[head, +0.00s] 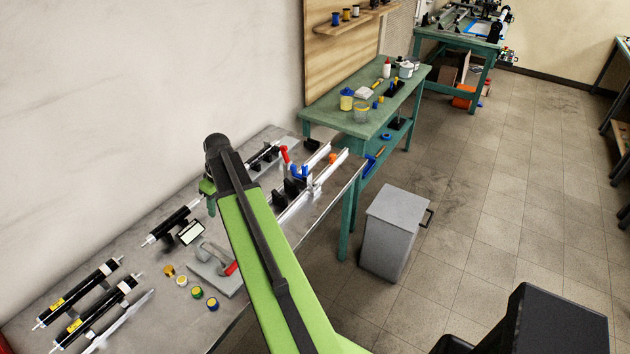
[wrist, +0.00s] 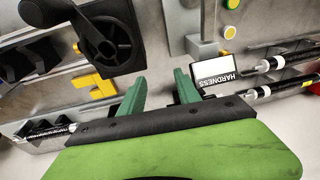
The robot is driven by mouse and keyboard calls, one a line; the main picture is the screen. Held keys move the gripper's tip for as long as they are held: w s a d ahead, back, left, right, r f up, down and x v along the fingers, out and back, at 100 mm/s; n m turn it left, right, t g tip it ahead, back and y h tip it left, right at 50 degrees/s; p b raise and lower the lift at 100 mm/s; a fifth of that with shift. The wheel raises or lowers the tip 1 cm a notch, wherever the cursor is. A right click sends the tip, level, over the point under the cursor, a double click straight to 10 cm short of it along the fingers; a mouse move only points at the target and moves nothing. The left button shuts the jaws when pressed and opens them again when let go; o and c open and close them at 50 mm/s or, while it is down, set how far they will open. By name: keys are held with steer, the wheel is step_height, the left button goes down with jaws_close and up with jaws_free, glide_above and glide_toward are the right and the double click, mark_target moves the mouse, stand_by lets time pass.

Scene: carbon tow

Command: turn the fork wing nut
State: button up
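My gripper (wrist: 158,90) shows two green fingers held apart with nothing between them in the wrist view. In the head view my gripper (head: 208,190) is at the end of the green arm, low over the metal bench. A yellow forked piece (wrist: 95,86) lies just below that plate, apart from the fingers. I cannot tell for sure which of these is the fork wing nut. My arm hides part of the bench in the head view.
A label reading HARDNESS (wrist: 217,73) stands right of the fingers, near black rollers (wrist: 270,92). The metal bench (head: 140,235) also holds a grey fixture with a red handle (head: 215,268), coloured buttons (head: 197,292) and rails (head: 310,188). A grey bin (head: 392,230) stands on the floor.

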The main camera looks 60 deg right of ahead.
steer(key=s+d+r+t, duration=0.1)
steer(key=s+d, duration=0.2)
steer(key=d, duration=0.8)
steer(key=s+d+r, duration=0.1)
steer(key=s+d, duration=0.2)
steer(key=d, duration=0.7)
steer(key=t+p, duration=0.2)
glide_toward(314, 186)
steer(key=shift+h, duration=0.4)
steer(key=b+x, duration=0.2)
steer(key=b, duration=0.3)
steer(key=b+x, duration=0.2)
steer(key=b, duration=0.3)
steer(key=b+x, duration=0.3)
steer(key=b, duration=0.3)
steer(key=shift+s+a, duration=0.1)
steer(key=shift+a, duration=0.25)
steer(key=shift+w+f+b, duration=0.25)
steer(key=shift+f+b, duration=0.15)
steer(key=shift+b, duration=0.05)
steer(key=shift+r, duration=0.1)
jaws_close()
